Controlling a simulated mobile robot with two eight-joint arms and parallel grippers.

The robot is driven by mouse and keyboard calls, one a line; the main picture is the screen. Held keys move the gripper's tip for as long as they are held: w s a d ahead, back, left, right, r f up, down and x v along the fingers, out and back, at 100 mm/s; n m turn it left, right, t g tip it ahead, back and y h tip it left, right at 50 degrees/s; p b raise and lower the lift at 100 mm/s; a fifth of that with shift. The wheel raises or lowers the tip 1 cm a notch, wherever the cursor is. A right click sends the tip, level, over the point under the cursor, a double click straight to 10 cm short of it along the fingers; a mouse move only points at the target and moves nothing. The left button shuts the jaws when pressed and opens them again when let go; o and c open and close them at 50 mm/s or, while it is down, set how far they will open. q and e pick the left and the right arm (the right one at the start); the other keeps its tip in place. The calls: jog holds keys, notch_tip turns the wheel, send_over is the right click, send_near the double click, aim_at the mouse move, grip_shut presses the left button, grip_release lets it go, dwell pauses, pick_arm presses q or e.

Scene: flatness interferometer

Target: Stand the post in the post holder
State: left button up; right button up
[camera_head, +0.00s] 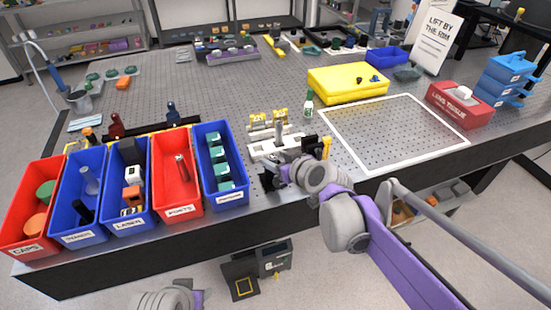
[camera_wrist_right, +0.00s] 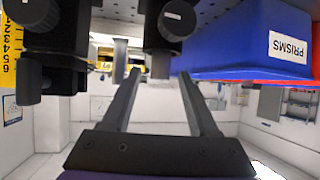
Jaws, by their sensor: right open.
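My right gripper (camera_head: 270,178) is at the table's front edge, just in front of a white base with black blocks (camera_head: 262,150). Black knobbed mounts (camera_wrist_right: 171,22) hang into the top of the right wrist view, and one may be the post holder. My left gripper is out of the picture.
Open bins line the left front: the red posts bin (camera_head: 172,208) and the blue prisms bin (camera_head: 222,201) are nearest the gripper. A green-white bottle (camera_head: 308,104) and a yellow case (camera_head: 347,94) stand behind. The white-outlined area (camera_head: 395,133) is clear.

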jog(key=p+v, duration=0.1)
jog(key=v, duration=1)
jog(key=s+d+f+m+g+h, duration=0.2)
jog(key=s+d+f, duration=0.3)
jog(key=s+f, duration=0.4)
jog(key=s+d+f+m+g+h, duration=0.3)
jog(key=s+d+f, duration=0.3)
jog(key=s, duration=0.5)
notch_tip(320, 180, down, 3)
jog(key=shift+s+d+r+m+h, duration=0.1)
jog(key=shift+s+d+m+h, duration=0.15)
jog(key=shift+m+h, duration=0.2)
jog(key=r+p, duration=0.1)
jog(key=w+r+p, duration=0.1)
jog(key=r, duration=0.1)
jog(key=shift+r+p, duration=0.1)
jog(key=shift+p, duration=0.2)
